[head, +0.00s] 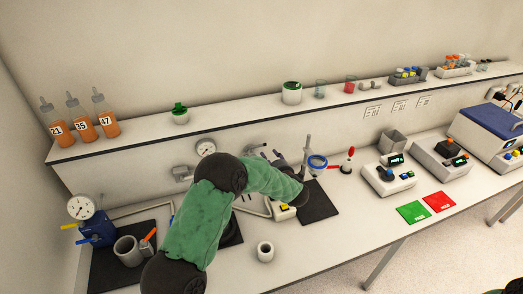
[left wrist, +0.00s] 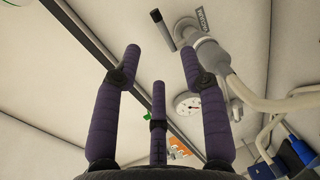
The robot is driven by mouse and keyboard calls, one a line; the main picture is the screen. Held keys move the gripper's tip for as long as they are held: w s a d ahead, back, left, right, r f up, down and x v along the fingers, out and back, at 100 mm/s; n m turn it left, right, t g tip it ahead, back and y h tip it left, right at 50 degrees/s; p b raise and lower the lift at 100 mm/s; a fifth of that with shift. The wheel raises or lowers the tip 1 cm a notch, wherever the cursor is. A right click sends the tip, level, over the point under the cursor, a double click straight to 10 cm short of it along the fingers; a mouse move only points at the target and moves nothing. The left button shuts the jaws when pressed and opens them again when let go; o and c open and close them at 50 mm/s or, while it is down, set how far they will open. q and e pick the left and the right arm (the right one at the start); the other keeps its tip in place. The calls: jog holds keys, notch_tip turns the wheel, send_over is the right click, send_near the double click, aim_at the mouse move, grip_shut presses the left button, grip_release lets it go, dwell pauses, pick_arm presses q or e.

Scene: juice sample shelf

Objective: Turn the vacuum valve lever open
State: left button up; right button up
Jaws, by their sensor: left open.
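The vacuum valve (left wrist: 207,52) is a grey wall fitting with a pipe, below a small dark label in the left wrist view. Its lever (left wrist: 165,34) is a short bar with a dark end, just past the fingertips of my left gripper (left wrist: 160,66). The fingers are purple-grey and spread open, with nothing between them. I cannot tell whether any finger touches the lever. In the head view a grey valve (head: 256,149) shows on the wall beside my left gripper (head: 278,156), which is mostly hidden by my green arm. My right gripper is out of view.
A round gauge (head: 205,147) and another grey tap (head: 182,173) are on the wall to the left. A blue pump (head: 97,230) stands at the bench's left end. A stand with a blue ring (head: 317,162) is right of my arm. A shelf (head: 230,122) runs above.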

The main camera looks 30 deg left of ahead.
aim_at(258, 146)
pick_arm(q)
jog(key=x, duration=1)
jog(key=shift+w+a+f, duration=0.1)
grip_shut()
